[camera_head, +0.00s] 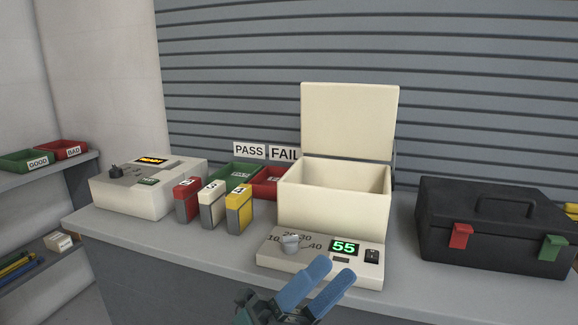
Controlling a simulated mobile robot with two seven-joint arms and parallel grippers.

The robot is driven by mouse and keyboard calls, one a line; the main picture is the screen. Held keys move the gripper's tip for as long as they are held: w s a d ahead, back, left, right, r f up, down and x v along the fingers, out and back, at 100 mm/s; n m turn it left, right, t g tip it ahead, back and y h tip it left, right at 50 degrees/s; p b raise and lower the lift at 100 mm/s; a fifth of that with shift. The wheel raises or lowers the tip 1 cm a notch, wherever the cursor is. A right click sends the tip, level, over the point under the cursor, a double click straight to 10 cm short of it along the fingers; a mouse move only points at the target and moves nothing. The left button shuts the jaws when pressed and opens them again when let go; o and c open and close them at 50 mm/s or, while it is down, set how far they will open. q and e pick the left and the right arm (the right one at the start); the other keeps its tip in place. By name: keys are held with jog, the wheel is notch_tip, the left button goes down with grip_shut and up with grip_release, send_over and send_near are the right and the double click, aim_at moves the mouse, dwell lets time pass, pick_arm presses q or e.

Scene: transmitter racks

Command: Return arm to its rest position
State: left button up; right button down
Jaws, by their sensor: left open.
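My left gripper (318,287) has blue fingers and is at the bottom centre, in front of the cream device. Its fingers are apart with nothing between them. The gripper hides part of the front of the device's control panel (268,257). My right gripper is not in view.
Red, white and yellow modules (239,209) stand left of the device, beside a cream tester (142,191). Green and red PASS and FAIL trays (267,183) are behind. A black toolbox (490,231) stands right. Shelves with GOOD and BAD trays (62,151) are far left.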

pick_arm(q)
jog(key=a+f+n+t+y, duration=0.55)
jog(key=f+n+y, duration=0.25)
jog(key=n, duration=0.4)
jog(key=a+f+n+t+y, duration=0.55)
jog(key=f+n+y, duration=0.3)
jog(key=n, duration=0.45)
jog(key=s+a+f+n+g+y, duration=0.5)
jog(key=s+a+f+n+g, duration=0.3)
jog(key=f, duration=0.3)
jog(key=shift+m+g+y, duration=0.35)
jog(key=shift+m+g, duration=0.05)
jog(key=shift+g, duration=0.2)
jog(key=r+p, duration=0.1)
jog(key=p, duration=0.4)
jog(key=r+p, duration=0.1)
jog(key=p, duration=0.4)
jog(key=r+p, duration=0.2)
jog(key=p, duration=0.3)
jog(key=shift+d, duration=0.25)
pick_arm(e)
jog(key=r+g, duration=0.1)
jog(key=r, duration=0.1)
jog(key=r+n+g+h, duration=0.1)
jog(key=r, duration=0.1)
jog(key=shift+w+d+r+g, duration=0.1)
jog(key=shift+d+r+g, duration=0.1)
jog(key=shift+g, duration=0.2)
